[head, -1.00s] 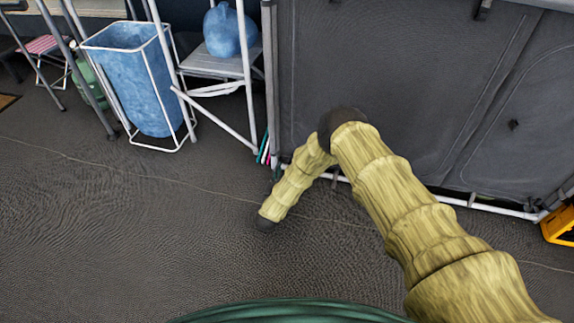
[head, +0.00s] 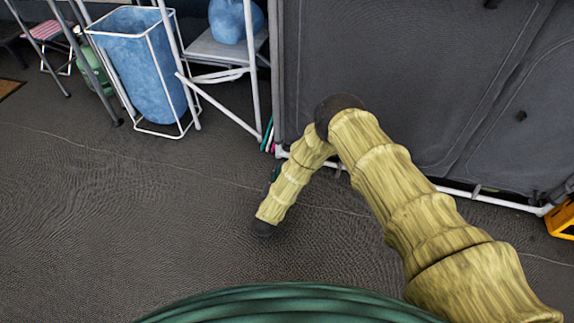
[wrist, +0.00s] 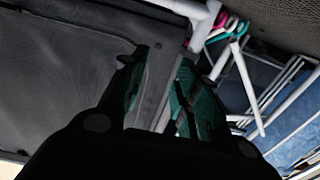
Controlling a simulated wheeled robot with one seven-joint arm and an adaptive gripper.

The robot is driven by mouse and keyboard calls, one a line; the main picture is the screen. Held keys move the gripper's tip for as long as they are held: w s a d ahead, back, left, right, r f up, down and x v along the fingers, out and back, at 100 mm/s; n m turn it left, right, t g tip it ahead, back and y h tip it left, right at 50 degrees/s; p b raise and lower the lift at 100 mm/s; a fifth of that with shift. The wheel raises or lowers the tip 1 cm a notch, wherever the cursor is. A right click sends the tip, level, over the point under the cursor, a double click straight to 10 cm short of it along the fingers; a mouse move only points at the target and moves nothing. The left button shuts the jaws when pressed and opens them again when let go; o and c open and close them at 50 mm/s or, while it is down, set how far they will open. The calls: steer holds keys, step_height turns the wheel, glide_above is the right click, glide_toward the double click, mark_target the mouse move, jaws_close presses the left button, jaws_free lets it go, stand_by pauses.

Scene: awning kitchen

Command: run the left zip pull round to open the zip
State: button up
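The dark grey fabric cabinet (head: 390,70) stands at the upper right in the head view, with thin curved seam lines on its front panels. A small dark tab (head: 521,116) sits on its right panel; I cannot tell if it is a zip pull. In the wrist view my gripper (wrist: 160,68) is open, its two teal-padded fingers apart, with grey fabric (wrist: 60,60) and a pale edge strip behind them. I cannot make out the left zip pull; a small dark shape by the left fingertip is unclear. In the head view my forearm mostly hides my gripper.
A white-framed blue bin (head: 138,65) and a grey folding stand (head: 225,48) with a blue jug (head: 236,18) stand left of the cabinet. White frame tubes run along the cabinet's foot. A yellow crate (head: 562,219) lies at the right edge.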

steer(key=b, duration=0.1)
steer(key=w+b, duration=0.1)
steer(key=w+d+b, duration=0.1)
steer(key=shift+w+f, duration=0.15)
steer(key=shift+f, duration=0.15)
steer(key=b+x, duration=0.5)
steer(key=x, duration=0.4)
steer(key=shift+w+d+r+b, duration=0.15)
steer(key=shift+w+d+b, duration=0.15)
steer(key=shift+w+b, duration=0.1)
steer(key=shift+w+d+r+b, duration=0.15)
steer(key=shift+w+d+b, duration=0.15)
steer(key=shift+w, duration=0.4)
steer(key=shift+c, duration=0.3)
jaws_close()
